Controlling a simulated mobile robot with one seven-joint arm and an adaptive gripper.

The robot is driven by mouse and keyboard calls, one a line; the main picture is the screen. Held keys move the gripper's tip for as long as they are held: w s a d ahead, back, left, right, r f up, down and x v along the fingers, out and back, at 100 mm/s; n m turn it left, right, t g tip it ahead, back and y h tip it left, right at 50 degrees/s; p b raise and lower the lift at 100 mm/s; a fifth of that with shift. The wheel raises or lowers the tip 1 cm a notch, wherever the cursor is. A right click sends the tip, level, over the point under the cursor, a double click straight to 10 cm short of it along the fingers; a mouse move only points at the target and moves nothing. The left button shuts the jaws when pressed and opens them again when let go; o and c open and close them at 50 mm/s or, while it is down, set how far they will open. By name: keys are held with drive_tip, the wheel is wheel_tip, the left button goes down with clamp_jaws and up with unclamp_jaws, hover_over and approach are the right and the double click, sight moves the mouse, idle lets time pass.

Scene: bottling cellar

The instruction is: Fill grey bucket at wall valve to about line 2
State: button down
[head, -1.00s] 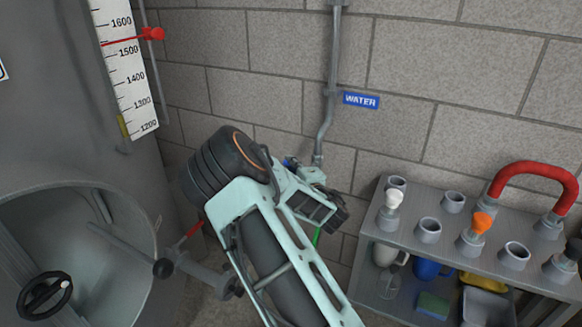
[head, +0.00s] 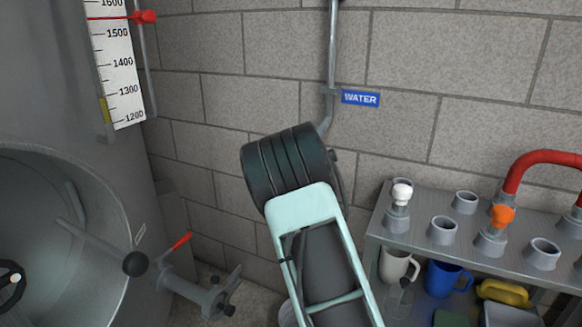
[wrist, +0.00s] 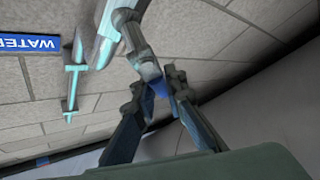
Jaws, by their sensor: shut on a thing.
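In the wrist view, my gripper (wrist: 156,92) has its two fingers closed around a small blue piece (wrist: 159,87) at the end of the grey water fitting (wrist: 132,32). The piece looks like the valve's handle, but the fingers cover most of it. In the head view, my arm hides the gripper and the valve; only the grey pipe (head: 330,75) above shows, beside the blue WATER sign (head: 360,98). A pale grey rim (head: 288,313) low beside my arm may be the bucket; its line marks and water level cannot be seen.
A large steel tank (head: 65,215) with an open round hatch stands at left. A red-levered outlet (head: 205,297) juts out near my arm. At right, a grey shelf (head: 400,238) holds capped sockets, mugs and a red hose loop (head: 540,160).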

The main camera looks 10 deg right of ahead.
drive_tip(key=shift+s+d+r+m+t+h, duration=0.2)
drive_tip(key=shift+m+t+h, duration=0.15)
drive_tip(key=shift+m, duration=0.3)
drive_tip(key=shift+s+d+r+m+t+h, duration=0.1)
drive_tip(key=shift+d+m+t+h, duration=0.15)
drive_tip(key=shift+m+h, duration=0.3)
drive_tip(key=c, duration=2)
unclamp_jaws()
drive_tip(key=shift+o, duration=0.2)
drive_tip(key=shift+s, duration=0.1)
drive_tip(key=v, duration=1.1)
drive_tip(key=shift+s+f, duration=0.25)
drive_tip(key=shift+s, duration=0.1)
